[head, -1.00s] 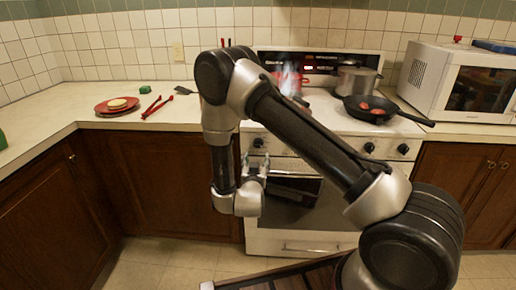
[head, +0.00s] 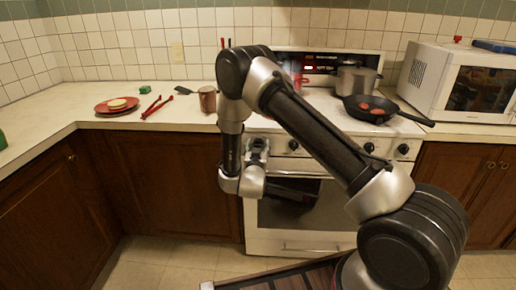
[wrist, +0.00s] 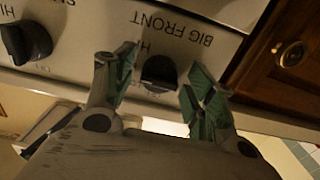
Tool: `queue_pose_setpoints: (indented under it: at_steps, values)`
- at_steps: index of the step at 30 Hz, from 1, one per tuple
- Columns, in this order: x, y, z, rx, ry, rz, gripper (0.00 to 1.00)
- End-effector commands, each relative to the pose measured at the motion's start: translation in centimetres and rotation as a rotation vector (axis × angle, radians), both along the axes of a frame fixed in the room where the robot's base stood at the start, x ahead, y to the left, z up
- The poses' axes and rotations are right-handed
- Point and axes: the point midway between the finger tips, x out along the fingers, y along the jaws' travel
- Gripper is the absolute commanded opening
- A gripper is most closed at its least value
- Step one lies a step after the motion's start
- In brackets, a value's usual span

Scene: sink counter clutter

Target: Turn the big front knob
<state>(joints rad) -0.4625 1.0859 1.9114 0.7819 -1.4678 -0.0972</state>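The big front knob (wrist: 159,73) is a dark round knob on the stove's white front panel. The words "BIG FRONT" beside it appear upside down in the wrist view. My gripper (wrist: 162,82) is open, with one green-padded finger on each side of the knob. I cannot tell whether either finger touches it. In the head view my gripper (head: 258,150) is at the left end of the stove's knob row and hides this knob.
Another dark knob (wrist: 26,42) lies to the left in the wrist view. A wooden cabinet door (wrist: 292,50) is close on the right. On the stove stand a pot (head: 356,80) and a black pan (head: 371,108). A mug (head: 207,99) stands on the counter.

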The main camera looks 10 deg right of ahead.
Motion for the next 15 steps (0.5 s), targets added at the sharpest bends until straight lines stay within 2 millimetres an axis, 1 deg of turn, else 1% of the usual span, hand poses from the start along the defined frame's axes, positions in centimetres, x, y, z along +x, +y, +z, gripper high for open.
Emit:
queue_pose_setpoints:
  at_steps: [1, 6, 11, 15]
  values:
    - [-0.01, 0.01, 0.0, 0.0, 0.0, 0.0, 0.41]
    - [-0.02, 0.01, 0.01, 0.0, 0.0, 0.0, 0.11]
    - [-0.02, 0.01, 0.01, -0.024, 0.008, 0.0, 0.11]
    - [-0.04, -0.02, 0.01, -0.145, 0.047, 0.0, 0.11]
